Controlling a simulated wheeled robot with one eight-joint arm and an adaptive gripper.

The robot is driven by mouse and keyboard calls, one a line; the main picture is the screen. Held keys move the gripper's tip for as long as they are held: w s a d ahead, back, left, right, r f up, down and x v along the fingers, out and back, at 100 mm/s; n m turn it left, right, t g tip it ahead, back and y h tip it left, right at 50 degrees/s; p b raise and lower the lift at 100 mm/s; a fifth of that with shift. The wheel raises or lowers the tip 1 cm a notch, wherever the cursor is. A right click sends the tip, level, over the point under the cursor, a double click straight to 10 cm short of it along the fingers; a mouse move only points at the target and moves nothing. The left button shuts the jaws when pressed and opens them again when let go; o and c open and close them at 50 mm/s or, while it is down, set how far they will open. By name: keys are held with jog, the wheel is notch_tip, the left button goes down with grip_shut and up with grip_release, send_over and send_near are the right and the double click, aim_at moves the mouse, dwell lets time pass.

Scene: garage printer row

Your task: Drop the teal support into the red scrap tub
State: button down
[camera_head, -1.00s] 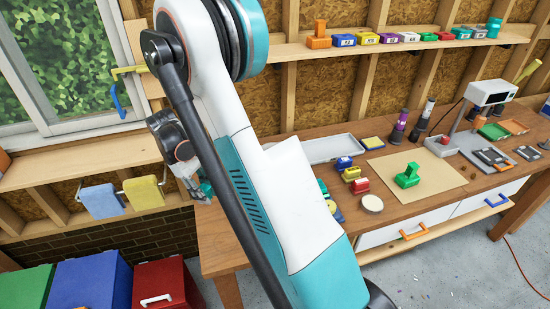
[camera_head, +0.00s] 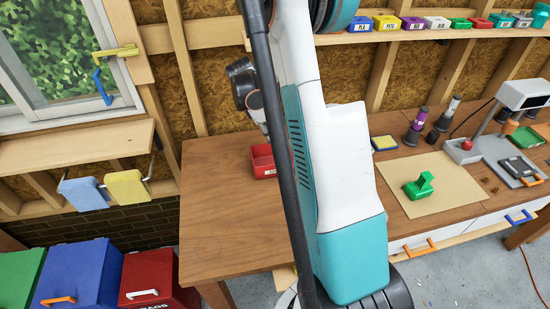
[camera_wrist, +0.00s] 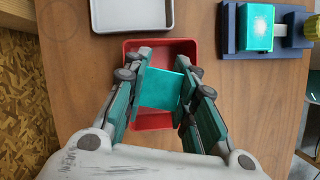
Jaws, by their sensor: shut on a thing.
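In the wrist view my gripper (camera_wrist: 160,90) is shut on a flat teal piece, the teal support (camera_wrist: 160,89), held between its two fingers. Behind it, as seen by the wrist camera, is the red scrap tub (camera_wrist: 153,122), with its rim showing around the support; I cannot tell how high the support is above it. In the head view the red tub (camera_head: 263,163) stands on the wooden bench, partly hidden by my arm. My gripper and the support are hidden by the arm there.
A pale grey tray (camera_wrist: 131,31) lies close to the tub. A dark blue device with a teal block (camera_wrist: 258,28) is nearby. In the head view, a green part (camera_head: 419,186) sits on a tan mat (camera_head: 446,167). The left bench top is clear.

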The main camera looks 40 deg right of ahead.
jog(key=shift+f+b, duration=1.45)
jog(key=shift+f, duration=1.4)
jog(key=c, duration=1.2)
grip_release()
jog(key=shift+a, duration=0.1)
jog(key=shift+r, duration=0.1)
jog(key=v, duration=1.2)
